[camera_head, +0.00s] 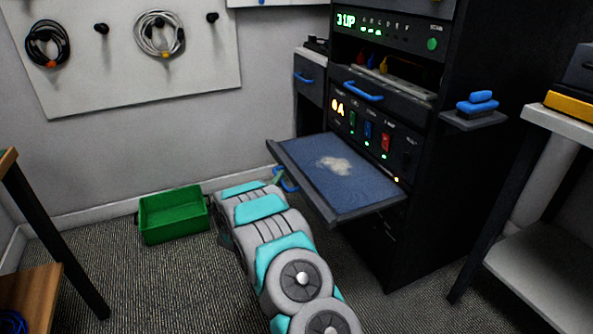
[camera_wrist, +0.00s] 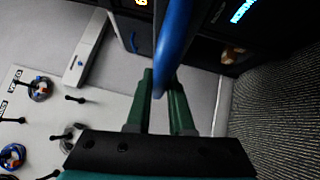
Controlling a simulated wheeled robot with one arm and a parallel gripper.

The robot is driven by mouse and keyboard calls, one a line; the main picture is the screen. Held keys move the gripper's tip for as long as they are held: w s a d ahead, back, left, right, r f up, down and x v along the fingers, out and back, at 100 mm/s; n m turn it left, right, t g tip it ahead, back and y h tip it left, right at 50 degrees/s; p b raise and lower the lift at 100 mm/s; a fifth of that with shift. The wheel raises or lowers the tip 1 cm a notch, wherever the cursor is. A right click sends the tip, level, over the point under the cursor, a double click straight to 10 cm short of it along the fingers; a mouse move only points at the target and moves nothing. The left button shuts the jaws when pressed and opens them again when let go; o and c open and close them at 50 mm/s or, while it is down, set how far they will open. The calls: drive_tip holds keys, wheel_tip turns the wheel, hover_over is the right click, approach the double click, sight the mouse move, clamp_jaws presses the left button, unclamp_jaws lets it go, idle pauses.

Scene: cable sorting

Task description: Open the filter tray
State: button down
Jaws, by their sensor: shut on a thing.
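The filter tray (camera_head: 366,186) is a flat blue panel with a dark rim and a pale clump of dust on it. It sticks out of the lower front of the black rack in the head view. Its blue handle (camera_head: 287,182) is at the tray's front edge, partly hidden by my arm. My gripper (camera_wrist: 160,88) is shut on this handle, which runs between the green fingers in the wrist view (camera_wrist: 174,45). In the head view the fingers are mostly hidden at the tray's front edge.
The rack (camera_head: 470,170) has lit panels and another blue handle (camera_head: 362,91) above the tray. A green bin (camera_head: 173,214) stands on the carpet at the left. A white-topped bench (camera_head: 575,122) is at the right, and a pegboard with cables (camera_head: 110,85) hangs on the wall.

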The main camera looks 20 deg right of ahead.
drive_tip(key=shift+a, duration=1.05)
drive_tip(key=c, duration=0.8)
unclamp_jaws()
drive_tip(key=v, duration=0.7)
drive_tip(key=shift+s+a, duration=0.25)
drive_tip(key=shift+s, duration=0.05)
drive_tip(key=shift+f, duration=0.1)
